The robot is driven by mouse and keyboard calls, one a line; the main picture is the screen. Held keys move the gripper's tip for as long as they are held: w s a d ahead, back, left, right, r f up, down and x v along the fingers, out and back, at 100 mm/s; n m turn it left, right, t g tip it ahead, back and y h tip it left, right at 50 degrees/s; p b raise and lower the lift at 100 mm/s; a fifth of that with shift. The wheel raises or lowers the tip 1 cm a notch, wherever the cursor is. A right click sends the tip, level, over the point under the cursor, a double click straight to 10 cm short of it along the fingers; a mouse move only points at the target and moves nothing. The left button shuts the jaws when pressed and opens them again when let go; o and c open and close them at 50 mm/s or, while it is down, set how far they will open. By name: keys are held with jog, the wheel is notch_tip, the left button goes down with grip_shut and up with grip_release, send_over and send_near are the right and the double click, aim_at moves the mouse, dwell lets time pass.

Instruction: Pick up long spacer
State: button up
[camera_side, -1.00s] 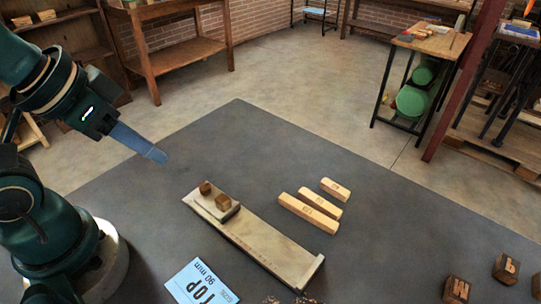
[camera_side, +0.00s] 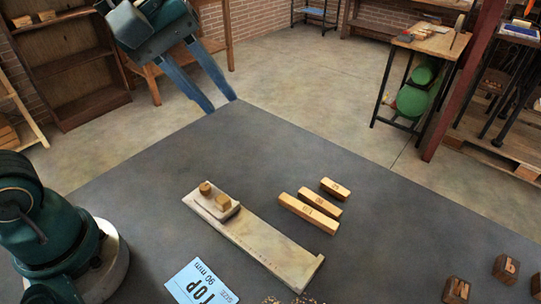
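Three pale wooden bars of stepped length lie side by side on the dark table, right of the wooden composing stick. The long spacer (camera_side: 308,213) is the one nearest the stick, with a dark mark on its top. The middle bar (camera_side: 320,202) and the short bar (camera_side: 335,188) lie behind it, with small gaps between. My gripper (camera_side: 220,105) is in the air at the upper left, over the table's far corner in the picture. Its two blue fingers are spread apart with nothing between them. It is well away from the bars.
The long tray-like stick (camera_side: 265,245) holds a sliding block with two small wooden cubes (camera_side: 213,195) at its left end. A blue-and-white card (camera_side: 198,285) lies in front. Letter blocks (camera_side: 456,290) stand at the lower right. The table behind the bars is clear.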

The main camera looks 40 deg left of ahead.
jog(key=w+d+f+n+g+h, duration=0.1)
jog(key=w+d+f+n+g, duration=0.2)
jog(key=w, duration=0.4)
jog(key=n+g+h, duration=0.1)
jog(key=n, duration=0.3)
send_near(302, 190)
jog(key=shift+g, duration=0.6)
jog(key=x, duration=0.5)
jog(key=w+x, duration=0.1)
jog(key=x, duration=0.1)
jog(key=shift+d+f, duration=0.1)
jog(key=shift+f, duration=0.05)
jog(key=shift+d+f, duration=0.2)
jog(key=shift+f, duration=0.25)
jog(key=shift+c, duration=0.3)
grip_shut()
